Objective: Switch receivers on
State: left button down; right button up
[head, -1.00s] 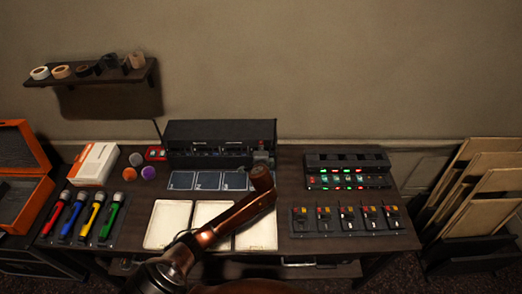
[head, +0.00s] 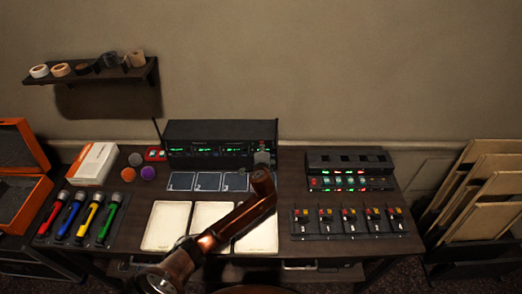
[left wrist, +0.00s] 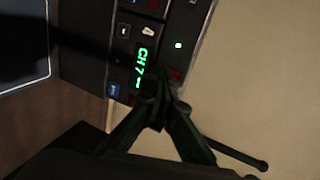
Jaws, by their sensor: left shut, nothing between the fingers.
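The receiver rack (head: 220,143) is a black unit at the back middle of the desk, with green-lit displays across its front. In the left wrist view a green display (left wrist: 140,66) reads what looks like CH 7, and a small green light (left wrist: 178,45) glows beside it. My left gripper (head: 263,158) is in front of the rack's right end. Its shut, empty fingertips (left wrist: 160,100) are close to the panel near a dark red patch (left wrist: 175,75). I cannot tell whether they touch it. My right gripper is not in view.
Three pale trays (head: 163,226) lie under and beside my left arm. Coloured microphones (head: 72,216) lie at left, near a white box (head: 94,163). A lit panel (head: 348,169) and a row of switches (head: 345,223) are at right. A thin antenna (head: 157,131) rises at the rack's left.

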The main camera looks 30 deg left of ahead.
pick_arm(q)
jog(key=shift+r+p, duration=0.55)
jog(key=shift+r, duration=0.2)
jog(key=shift+f, duration=0.1)
jog(key=shift+s, duration=0.1)
jog(key=p+v, duration=0.2)
jog(key=v, duration=1.1)
jog(key=shift+s+p, duration=0.3)
jog(key=shift+d, duration=0.15)
